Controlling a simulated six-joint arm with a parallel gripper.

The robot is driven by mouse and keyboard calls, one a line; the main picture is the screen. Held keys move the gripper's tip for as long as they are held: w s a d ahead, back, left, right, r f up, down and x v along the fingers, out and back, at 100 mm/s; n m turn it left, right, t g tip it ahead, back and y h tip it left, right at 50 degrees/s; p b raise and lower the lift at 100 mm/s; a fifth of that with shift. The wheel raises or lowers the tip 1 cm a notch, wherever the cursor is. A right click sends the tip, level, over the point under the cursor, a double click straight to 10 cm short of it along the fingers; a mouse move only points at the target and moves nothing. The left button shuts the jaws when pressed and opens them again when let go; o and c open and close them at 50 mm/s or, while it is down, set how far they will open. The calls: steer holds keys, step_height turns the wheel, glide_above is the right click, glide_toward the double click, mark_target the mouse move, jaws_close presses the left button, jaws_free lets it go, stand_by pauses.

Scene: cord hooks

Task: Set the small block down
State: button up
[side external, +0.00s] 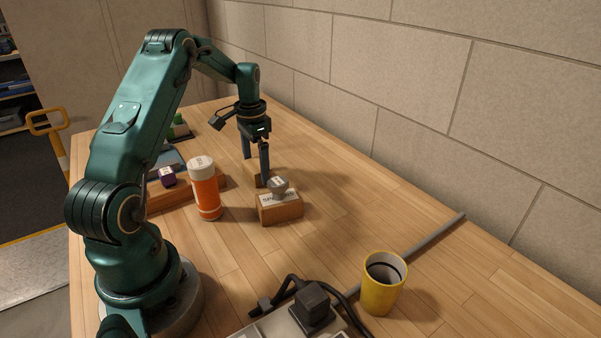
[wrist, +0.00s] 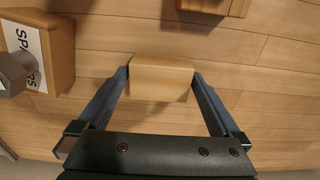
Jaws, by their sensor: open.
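The small block (wrist: 160,80) is plain light wood. My gripper (side external: 256,166) points down and is open around the small block. In the wrist view my gripper (wrist: 160,74) shows both dark fingers, one on either side of it.
A wooden block labelled with partly hidden lettering (side external: 280,212), a grey knob on top, stands close by. An orange bottle (side external: 205,190) is left of it. A yellow cup (side external: 382,286), grey rod (side external: 437,235) and power strip (side external: 290,325) are nearer the camera.

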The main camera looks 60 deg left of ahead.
mark_target(256, 165)
step_height(256, 165, up, 11)
steer(key=d+r+t, duration=0.1)
steer(key=d+r, duration=0.5)
steer(key=d, duration=0.3)
steer(key=s+d+f+t, duration=0.2)
steer(key=s+d+t, duration=0.2)
steer(key=s+d, duration=0.9)
steer(key=d, duration=0.4)
steer(key=shift+f+t, duration=0.2)
steer(key=shift+t, duration=0.1)
